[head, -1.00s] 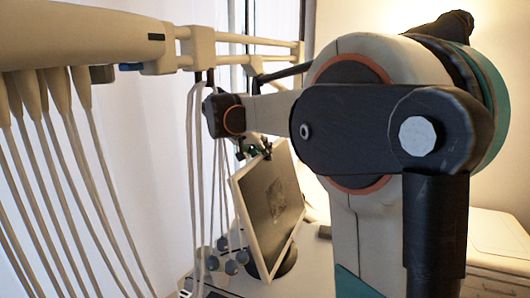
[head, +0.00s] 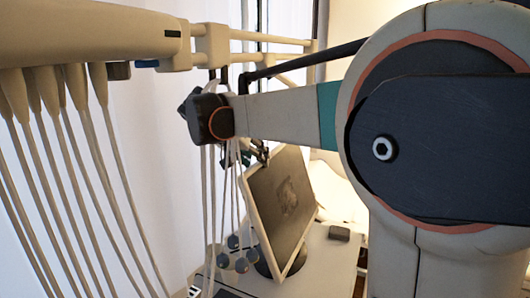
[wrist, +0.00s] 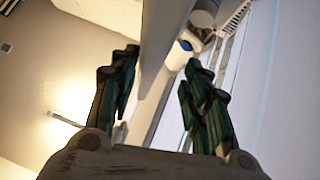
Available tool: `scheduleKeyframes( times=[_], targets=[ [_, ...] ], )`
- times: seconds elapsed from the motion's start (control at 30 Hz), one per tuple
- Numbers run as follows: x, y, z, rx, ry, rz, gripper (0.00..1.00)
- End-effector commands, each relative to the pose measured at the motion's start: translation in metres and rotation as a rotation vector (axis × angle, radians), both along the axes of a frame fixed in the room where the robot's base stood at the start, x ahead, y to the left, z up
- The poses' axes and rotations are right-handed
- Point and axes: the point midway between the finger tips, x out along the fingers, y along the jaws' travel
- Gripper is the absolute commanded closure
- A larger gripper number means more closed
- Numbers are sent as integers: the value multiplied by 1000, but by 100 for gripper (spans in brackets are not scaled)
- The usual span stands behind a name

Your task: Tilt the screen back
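The screen (head: 282,208) is a dark panel in a pale frame, standing tilted on a round dark base on a white surface. In the head view my gripper (head: 256,153) is at the screen's top left edge, partly hidden behind hanging cords and my arm. I cannot tell whether it touches the frame. In the wrist view my gripper (wrist: 163,62) has its two dark green fingers well apart. A pale beam-like shape shows in the gap; I cannot tell whether it lies between the fingers or beyond them.
A beige overhead unit (head: 90,38) with several hanging hoses fills the left. Pale rails (head: 270,44) run behind my arm. Cords (head: 213,190) hang close beside the screen. A small dark object (head: 339,234) sits on the white surface to the screen's right.

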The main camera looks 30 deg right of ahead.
Motion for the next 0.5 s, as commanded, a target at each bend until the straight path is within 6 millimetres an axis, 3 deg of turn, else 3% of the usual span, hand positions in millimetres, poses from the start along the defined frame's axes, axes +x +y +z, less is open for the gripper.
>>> scheduleKeyframes(
  times=[0.03,0.2,0.5],
  targets=[
    [-2,12,-1,4,-1,7,60],
    [-8,31,-1,5,-2,5,60],
    [-10,39,-1,7,-3,6,60]
  ],
)
